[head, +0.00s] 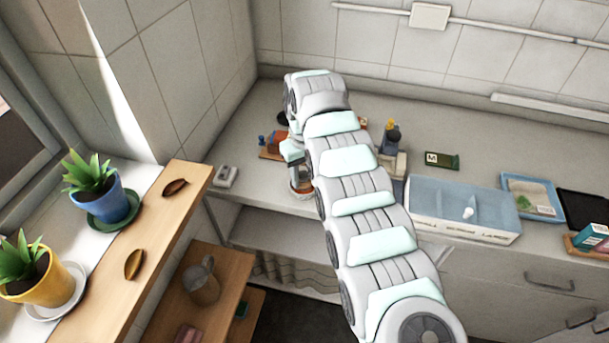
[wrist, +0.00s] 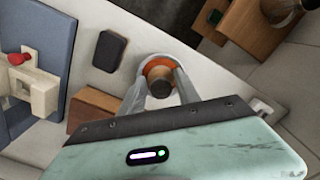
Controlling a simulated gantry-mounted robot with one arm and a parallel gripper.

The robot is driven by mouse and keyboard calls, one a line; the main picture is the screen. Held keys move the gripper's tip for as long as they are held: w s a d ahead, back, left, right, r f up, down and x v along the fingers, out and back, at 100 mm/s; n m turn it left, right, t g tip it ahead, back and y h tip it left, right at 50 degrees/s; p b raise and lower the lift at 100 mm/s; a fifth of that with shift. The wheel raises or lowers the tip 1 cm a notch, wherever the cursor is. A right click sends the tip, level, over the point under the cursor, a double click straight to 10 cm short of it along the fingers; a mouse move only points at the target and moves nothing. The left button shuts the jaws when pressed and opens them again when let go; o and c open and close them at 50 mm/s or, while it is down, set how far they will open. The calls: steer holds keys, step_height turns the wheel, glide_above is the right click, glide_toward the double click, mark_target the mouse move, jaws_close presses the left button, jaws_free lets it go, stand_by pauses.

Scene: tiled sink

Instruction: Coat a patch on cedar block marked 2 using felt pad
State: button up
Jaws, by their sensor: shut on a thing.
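My gripper (head: 300,178) is low over the front edge of the counter, left of centre. In the wrist view its two grey fingers (wrist: 161,88) are shut on a small brown-grey round piece (wrist: 159,87), which may be the felt pad. An orange patch with a pale rim (wrist: 158,66) shows around or behind this piece; I cannot tell whether they touch. A reddish-brown block (wrist: 92,104) lies left of the fingers in the wrist view, partly hidden by my gripper body. It may be a cedar block, but no number is readable.
A dark rounded block (wrist: 110,51) and a blue board with a pale fixture (wrist: 40,92) lie left in the wrist view. A plant shelf (head: 150,235) is left.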

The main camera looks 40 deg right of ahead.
mark_target(305, 175)
steer(key=shift+r, duration=3.4)
